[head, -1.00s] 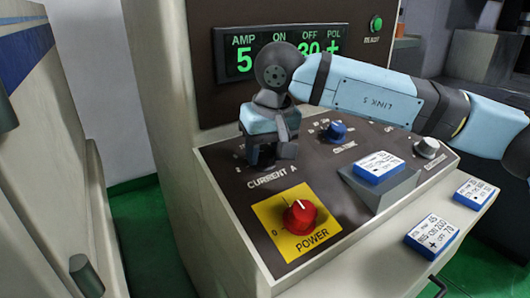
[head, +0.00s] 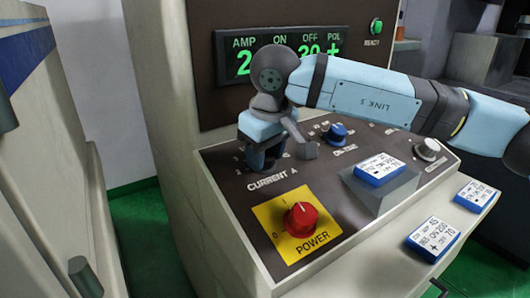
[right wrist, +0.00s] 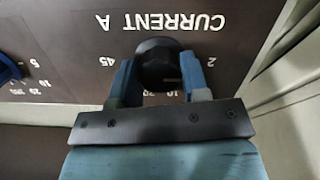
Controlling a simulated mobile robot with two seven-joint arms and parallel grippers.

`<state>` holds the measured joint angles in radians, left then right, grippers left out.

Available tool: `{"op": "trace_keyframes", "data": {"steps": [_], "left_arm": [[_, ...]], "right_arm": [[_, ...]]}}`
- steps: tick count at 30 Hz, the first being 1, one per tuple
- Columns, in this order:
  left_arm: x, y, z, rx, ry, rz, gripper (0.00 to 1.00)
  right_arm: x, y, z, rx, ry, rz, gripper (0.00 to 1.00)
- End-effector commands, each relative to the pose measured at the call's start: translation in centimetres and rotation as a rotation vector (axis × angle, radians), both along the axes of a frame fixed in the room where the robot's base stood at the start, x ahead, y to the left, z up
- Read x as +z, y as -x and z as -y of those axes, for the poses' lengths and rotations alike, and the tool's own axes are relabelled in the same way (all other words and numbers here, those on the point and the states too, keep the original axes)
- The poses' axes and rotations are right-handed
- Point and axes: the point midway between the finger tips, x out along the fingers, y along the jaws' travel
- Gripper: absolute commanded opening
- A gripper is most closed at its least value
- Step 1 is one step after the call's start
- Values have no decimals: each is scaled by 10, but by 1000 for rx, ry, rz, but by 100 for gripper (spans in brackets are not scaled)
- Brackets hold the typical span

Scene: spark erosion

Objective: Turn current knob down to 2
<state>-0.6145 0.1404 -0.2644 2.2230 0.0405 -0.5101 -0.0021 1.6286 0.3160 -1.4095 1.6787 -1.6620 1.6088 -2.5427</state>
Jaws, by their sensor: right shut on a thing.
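In the head view my right gripper (head: 262,155) hides the knob at the panel's upper left. The green display (head: 280,58) reads 2 under AMP; its ON digits are hidden by my arm. My left gripper is not in view.
A red power knob (head: 300,218) sits on a yellow plate below the current knob. A blue knob (head: 336,133) and a grey knob (head: 428,149) stand to the right. Small white-and-blue cards (head: 433,238) lie near the front ledge. A green button (head: 376,27) is at upper right.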

Motion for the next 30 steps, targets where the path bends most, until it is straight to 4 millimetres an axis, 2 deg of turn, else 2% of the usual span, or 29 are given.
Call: {"op": "trace_keyframes", "data": {"steps": [5,6,8,9,17,20,23,30], "left_arm": [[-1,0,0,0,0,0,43],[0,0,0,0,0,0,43],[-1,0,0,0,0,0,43],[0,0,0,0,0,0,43],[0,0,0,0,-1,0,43],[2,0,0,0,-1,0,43],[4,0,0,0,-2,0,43],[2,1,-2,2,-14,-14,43]], "right_arm": [[-3,1,0,4,5,-5,18],[-3,1,0,4,5,-5,51],[-3,1,0,3,4,-5,65],[-3,1,0,3,4,-5,68],[0,1,0,1,2,-1,68],[8,2,1,0,1,-1,68],[23,4,2,1,0,1,68],[78,15,7,1,0,2,68]]}}
